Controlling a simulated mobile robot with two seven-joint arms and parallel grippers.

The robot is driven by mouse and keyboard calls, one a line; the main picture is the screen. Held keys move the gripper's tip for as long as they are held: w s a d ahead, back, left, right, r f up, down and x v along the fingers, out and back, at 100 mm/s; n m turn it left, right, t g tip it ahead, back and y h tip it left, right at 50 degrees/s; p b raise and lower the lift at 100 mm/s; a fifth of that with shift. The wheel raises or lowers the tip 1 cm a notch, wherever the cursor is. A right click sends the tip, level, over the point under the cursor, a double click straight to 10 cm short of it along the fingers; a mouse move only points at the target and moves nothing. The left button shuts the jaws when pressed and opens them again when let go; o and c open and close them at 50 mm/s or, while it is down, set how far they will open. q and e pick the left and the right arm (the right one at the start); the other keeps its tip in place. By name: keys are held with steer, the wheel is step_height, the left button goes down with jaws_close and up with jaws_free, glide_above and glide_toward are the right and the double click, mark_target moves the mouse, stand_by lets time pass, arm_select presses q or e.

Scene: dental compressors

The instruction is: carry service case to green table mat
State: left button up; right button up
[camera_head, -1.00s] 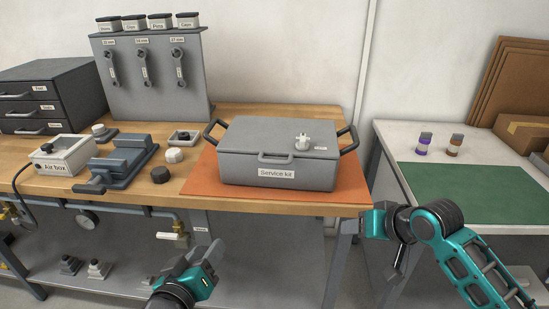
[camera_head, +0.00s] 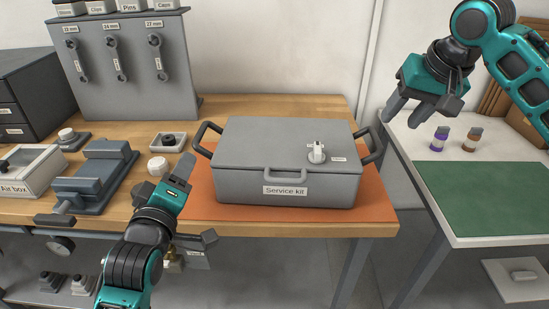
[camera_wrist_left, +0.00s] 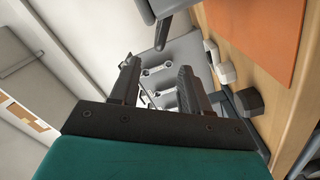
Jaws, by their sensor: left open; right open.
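The grey service case (camera_head: 285,155), labelled "Service kit", sits closed on an orange mat (camera_head: 370,205) on the wooden bench. It has a dark handle on each side and a small white fitting on its lid. The green table mat (camera_head: 492,198) lies on the white table to the right. My left gripper (camera_head: 194,202) is open and empty, in front of the case's left side and apart from it. In the left wrist view, its fingers (camera_wrist_left: 155,85) are spread with nothing between them. My right gripper (camera_head: 411,107) is open and empty, raised beyond the case's right handle.
A purple-labelled bottle (camera_head: 439,139) and a brown one (camera_head: 471,140) stand behind the green mat, whose surface is clear. A grey vise (camera_head: 95,175), an air box (camera_head: 30,170) and a tool rack (camera_head: 125,65) are left of the case. A gap separates the bench and white table.

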mark_target(197, 140)
arm_select(q)
steer(key=shift+s+d, duration=0.1)
steer(key=shift+s, duration=0.05)
arm_select(e)
steer(key=shift+s+d, duration=0.1)
steer(key=shift+s, duration=0.1)
arm_select(q)
steer(key=w, duration=1.3)
arm_select(e)
steer(key=x, duration=1.3)
arm_select(q)
jaws_close()
arm_select(e)
jaws_close()
arm_select(q)
steer(key=shift+r, duration=0.1)
steer(key=shift+r, duration=0.2)
arm_select(e)
steer(key=shift+w+r, duration=0.1)
steer(key=shift+r, duration=0.15)
